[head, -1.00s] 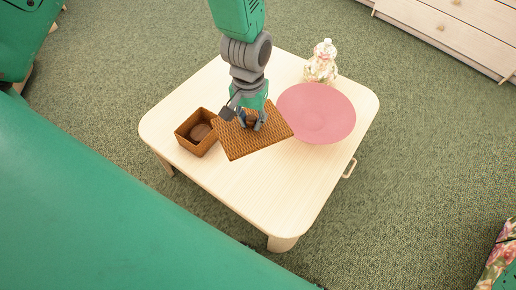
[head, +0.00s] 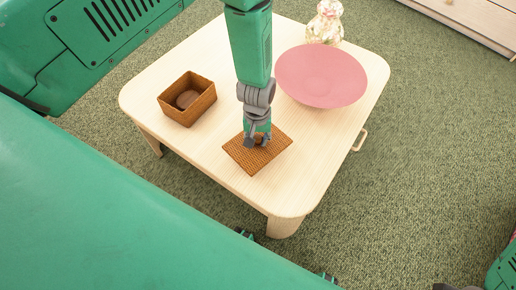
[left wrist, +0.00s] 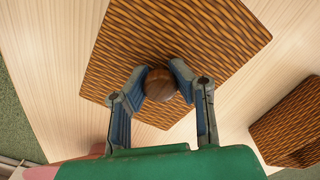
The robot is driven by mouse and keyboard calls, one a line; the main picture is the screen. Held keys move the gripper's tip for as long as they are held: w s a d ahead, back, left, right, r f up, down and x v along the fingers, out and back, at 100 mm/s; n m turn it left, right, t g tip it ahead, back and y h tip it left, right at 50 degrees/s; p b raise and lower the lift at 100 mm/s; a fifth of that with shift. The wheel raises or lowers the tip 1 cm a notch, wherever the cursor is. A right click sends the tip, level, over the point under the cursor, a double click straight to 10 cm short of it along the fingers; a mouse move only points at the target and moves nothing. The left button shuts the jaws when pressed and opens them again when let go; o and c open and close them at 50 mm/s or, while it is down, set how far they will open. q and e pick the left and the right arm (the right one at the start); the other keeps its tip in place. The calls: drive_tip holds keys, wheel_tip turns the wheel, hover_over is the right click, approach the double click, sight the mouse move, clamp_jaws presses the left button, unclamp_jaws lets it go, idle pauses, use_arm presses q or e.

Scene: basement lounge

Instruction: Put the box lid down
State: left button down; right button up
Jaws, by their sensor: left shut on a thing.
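The woven brown box lid (head: 272,152) is at the front part of the pale wooden table (head: 215,150), low over or on its top; I cannot tell whether it touches. My left gripper (head: 257,142) is above it. In the left wrist view, the gripper's fingers (left wrist: 160,80) are shut on the round dark wooden knob (left wrist: 160,85) in the middle of the lid (left wrist: 190,35). The open woven box (head: 186,112) stands apart to the left and behind the lid, with a round brown thing (head: 187,98) inside. My right gripper does not show.
A wide pink dish (head: 320,75) stands at the table's right rear side. A flowered, figure-like ornament (head: 326,25) is behind it. The box's edge also shows in the left wrist view (left wrist: 290,125). Bare tabletop lies between the lid and the box.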

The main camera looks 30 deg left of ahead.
sight(259, 144)
use_arm(q)
drive_tip(key=shift+d+f, duration=0.2)
drive_tip(key=shift+f, duration=0.45)
wheel_tip(259, 144, down, 2)
drive_tip(key=shift+f+b, duration=0.25)
drive_tip(key=shift+b, duration=0.5)
drive_tip(key=shift+f, duration=0.2)
drive_tip(key=shift+a+r, duration=0.1)
drive_tip(key=shift+a, duration=0.05)
drive_tip(key=c, duration=1.8)
unclamp_jaws()
drive_tip(key=shift+f, duration=0.2)
drive_tip(key=o, duration=0.4)
drive_tip(key=shift+r, duration=0.1)
